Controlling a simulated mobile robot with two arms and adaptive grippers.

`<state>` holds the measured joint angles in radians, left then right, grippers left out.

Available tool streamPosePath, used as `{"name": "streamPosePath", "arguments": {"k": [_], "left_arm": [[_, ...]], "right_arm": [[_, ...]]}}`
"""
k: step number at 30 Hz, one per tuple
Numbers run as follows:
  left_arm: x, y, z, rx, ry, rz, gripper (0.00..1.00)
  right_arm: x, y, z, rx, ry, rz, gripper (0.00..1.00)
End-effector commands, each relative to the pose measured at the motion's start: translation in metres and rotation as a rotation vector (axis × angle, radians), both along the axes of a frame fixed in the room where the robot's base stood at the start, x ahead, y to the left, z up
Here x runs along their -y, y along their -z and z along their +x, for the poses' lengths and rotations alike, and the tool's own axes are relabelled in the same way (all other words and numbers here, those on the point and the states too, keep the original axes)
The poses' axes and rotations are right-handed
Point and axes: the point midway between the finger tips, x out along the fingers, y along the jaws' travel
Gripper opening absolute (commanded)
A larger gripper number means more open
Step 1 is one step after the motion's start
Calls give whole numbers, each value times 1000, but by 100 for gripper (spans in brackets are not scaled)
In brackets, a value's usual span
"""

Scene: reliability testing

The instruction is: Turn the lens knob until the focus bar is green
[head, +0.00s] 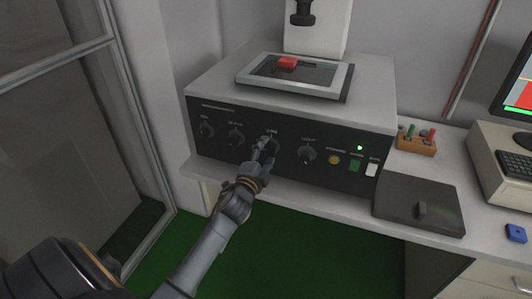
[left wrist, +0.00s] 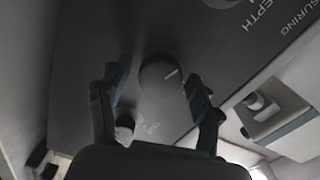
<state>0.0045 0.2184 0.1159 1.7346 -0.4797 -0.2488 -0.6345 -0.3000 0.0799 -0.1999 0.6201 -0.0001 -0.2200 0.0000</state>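The lens knob (head: 270,146) is the third dark knob from the left on the black front panel of the bench machine. My left gripper (head: 263,150) is in front of it and partly covers it. In the left wrist view, a round dark knob (left wrist: 160,77) with a white pointer line sits between my left gripper's (left wrist: 156,85) two fingers, with a gap on each side. The fingers are spread and do not appear to touch it. A monitor (head: 518,85) at the right edge is cut off; it shows red areas and a green bar (head: 518,111) at the bottom.
Other knobs (head: 307,154) sit on both sides, with a yellow button (head: 334,160), a green button (head: 354,166) and a white switch (head: 372,170) farther right. A tray (head: 342,82) with a red block (head: 287,62) lies on top. A grey plate (head: 440,190) lies at right.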

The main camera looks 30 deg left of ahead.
Motion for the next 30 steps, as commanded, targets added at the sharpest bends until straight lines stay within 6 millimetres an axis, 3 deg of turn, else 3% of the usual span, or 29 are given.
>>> {"name": "streamPosePath", "arguments": {"k": [8, 13, 24, 30], "left_arm": [[0, -1, 0, 2, 0, 1, 69], [3, 0, -12, 0, 1, 0, 69], [20, 1, -83, -1, 0, -1, 69], [26, 1, -109, -1, 0, 0, 69]], "right_arm": [[2, 0, 0, -1, -1, -2, 0], [2, 0, 0, 0, -1, -2, 0], [0, 0, 0, 0, 0, 0, 0], [0, 0, 0, 0, 0, 0, 0]]}}
